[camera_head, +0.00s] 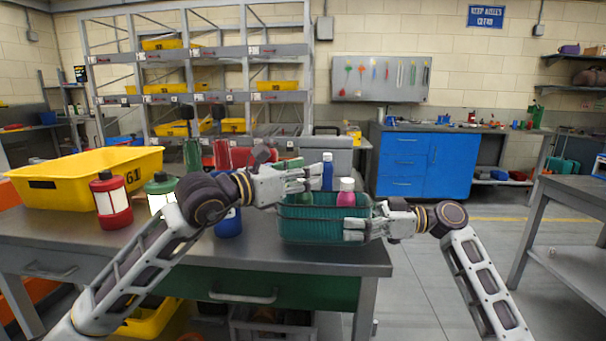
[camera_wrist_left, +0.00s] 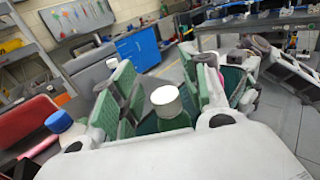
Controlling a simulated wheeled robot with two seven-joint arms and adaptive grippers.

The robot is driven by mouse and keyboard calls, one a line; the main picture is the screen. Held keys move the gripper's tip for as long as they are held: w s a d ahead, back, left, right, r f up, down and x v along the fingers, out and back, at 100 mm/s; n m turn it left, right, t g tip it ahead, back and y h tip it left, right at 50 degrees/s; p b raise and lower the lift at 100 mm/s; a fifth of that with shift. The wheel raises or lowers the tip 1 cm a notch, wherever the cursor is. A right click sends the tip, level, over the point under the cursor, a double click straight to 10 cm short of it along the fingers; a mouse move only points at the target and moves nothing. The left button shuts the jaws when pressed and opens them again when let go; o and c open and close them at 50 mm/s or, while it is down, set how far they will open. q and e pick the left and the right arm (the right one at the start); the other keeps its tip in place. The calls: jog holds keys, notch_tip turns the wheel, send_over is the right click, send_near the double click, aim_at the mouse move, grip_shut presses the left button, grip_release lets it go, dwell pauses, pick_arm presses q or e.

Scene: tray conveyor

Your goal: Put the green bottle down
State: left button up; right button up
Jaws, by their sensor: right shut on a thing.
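The green bottle (camera_wrist_left: 172,121) has a white cap and shows between the spread fingers of my left gripper (camera_wrist_left: 160,95) in the left wrist view. In the head view a little of its green body (camera_head: 306,198) shows in the basket, mostly hidden by the left gripper (camera_head: 312,178). The left fingers look open around the bottle, with a gap on one side. The teal basket (camera_head: 312,230) stands at the table's front right. My right gripper (camera_head: 358,228) is shut on the basket's right front side. A pink bottle (camera_head: 346,197) with a white cap stands in the basket.
A blue bottle (camera_head: 327,174) stands behind the basket. Another blue item (camera_head: 229,222) stands left of it. The table's right edge is close to the basket.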

pick_arm(q)
jog(key=shift+r, duration=0.2)
dwell(0.3)
jog(key=shift+r, duration=0.3)
jog(key=shift+a+r, duration=0.1)
jog(key=v, duration=1.1)
jog(key=shift+s+a, duration=0.15)
jog(key=shift+s, duration=0.25)
pick_arm(e)
jog(key=o, duration=1.1)
jog(key=shift+d, duration=0.1)
